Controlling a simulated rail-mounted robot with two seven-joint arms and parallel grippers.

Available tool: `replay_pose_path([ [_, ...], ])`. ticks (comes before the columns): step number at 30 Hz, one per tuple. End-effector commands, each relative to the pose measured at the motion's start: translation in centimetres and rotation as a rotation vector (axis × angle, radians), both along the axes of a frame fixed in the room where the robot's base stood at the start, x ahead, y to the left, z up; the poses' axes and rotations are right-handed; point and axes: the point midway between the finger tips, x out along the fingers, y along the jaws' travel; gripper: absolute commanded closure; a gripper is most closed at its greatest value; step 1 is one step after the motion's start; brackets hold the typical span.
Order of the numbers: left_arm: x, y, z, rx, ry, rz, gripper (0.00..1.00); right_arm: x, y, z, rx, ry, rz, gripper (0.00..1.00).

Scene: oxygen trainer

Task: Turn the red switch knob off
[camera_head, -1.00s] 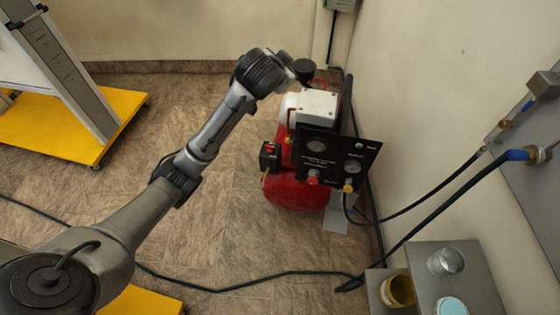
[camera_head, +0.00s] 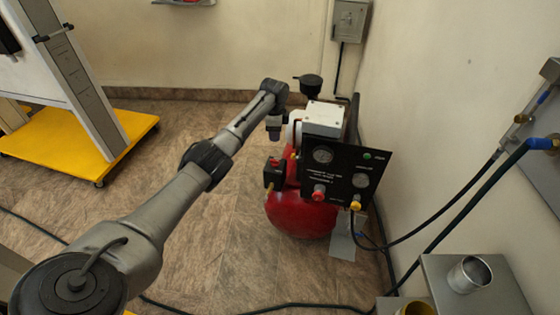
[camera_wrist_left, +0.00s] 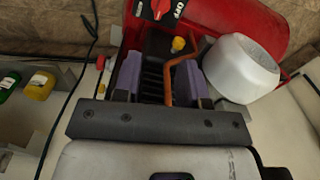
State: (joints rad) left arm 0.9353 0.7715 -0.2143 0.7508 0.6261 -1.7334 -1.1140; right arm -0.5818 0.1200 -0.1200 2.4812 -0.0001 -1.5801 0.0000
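The red switch knob (camera_wrist_left: 160,8) sits at the top edge of the left wrist view, on a black plate with white lettering that includes "OFF". In the head view a small red knob (camera_head: 274,163) shows on a black box at the left side of the red compressor (camera_head: 300,214). My left gripper (camera_wrist_left: 160,72) is open, its two purple-padded fingers apart, with black fins and a copper pipe showing between them. The knob lies beyond the fingertips, apart from them. In the head view my left gripper (camera_head: 275,128) hangs above the black box. My right gripper is out of view.
A black gauge panel (camera_head: 340,170) with a red and a yellow knob stands at the compressor's right. A white cylinder (camera_wrist_left: 240,68) is close to the right finger. A wall and hoses (camera_head: 430,220) lie right; open floor (camera_head: 215,240) lies left.

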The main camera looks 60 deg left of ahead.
Motion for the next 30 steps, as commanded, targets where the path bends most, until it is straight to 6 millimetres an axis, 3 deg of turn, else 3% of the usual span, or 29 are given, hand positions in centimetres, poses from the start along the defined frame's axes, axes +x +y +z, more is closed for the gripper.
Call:
replay_pose_path([
  [4, -0.1, 0.0, 0.0, -0.001, 0.005, -0.124, 0.62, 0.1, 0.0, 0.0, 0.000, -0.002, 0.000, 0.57],
  [10, -0.1, -0.1, -1.3, -0.001, 0.006, -0.179, 0.62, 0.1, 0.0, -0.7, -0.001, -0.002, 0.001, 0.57],
  [24, -0.1, -0.1, -9.8, 0.000, 0.005, -0.178, 0.62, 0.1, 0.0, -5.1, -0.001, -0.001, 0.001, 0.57],
  [30, -0.1, -0.1, -12.3, 0.002, 0.006, -0.177, 0.62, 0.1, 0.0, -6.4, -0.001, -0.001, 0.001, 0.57],
])
